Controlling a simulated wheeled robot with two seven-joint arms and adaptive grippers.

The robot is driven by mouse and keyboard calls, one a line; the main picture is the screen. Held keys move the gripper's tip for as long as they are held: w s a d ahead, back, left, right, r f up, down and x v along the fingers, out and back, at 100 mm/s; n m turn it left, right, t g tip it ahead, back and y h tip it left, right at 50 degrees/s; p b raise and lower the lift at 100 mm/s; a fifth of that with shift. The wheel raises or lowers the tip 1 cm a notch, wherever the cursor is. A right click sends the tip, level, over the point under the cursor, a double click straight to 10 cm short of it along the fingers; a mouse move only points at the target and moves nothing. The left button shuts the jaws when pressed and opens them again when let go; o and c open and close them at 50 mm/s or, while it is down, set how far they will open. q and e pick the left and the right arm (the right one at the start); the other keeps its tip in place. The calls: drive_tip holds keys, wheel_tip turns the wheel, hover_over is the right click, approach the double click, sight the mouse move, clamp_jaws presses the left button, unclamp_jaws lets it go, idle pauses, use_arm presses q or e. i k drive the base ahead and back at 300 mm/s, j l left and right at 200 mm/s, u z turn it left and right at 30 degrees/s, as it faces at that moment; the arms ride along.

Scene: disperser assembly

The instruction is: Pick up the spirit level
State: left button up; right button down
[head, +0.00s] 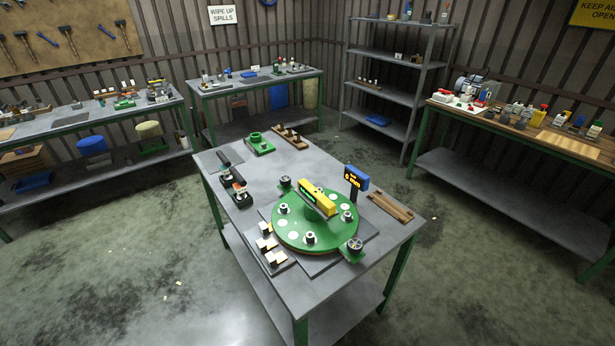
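A yellow bar (319,199) with a dark, green-marked side face sits over the middle of a round green plate (286,239) on the central table. It may be the spirit level, but it is too small to tell for sure. Several small grey metal fittings stand on the green plate around the bar. Neither of my grippers shows in the head view.
The central table (273,178) also holds a blue display (356,178) on a post, a wooden piece (391,207), small blocks (266,243) and a green fixture (259,145). Benches line the left, back and right, with a grey shelf (397,57) behind. Floor around the table is open.

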sight(324, 204)
drive_tip(key=k+j+z, duration=0.3)
drive_tip(key=k+j, duration=0.35)
drive_tip(key=k, duration=0.05)
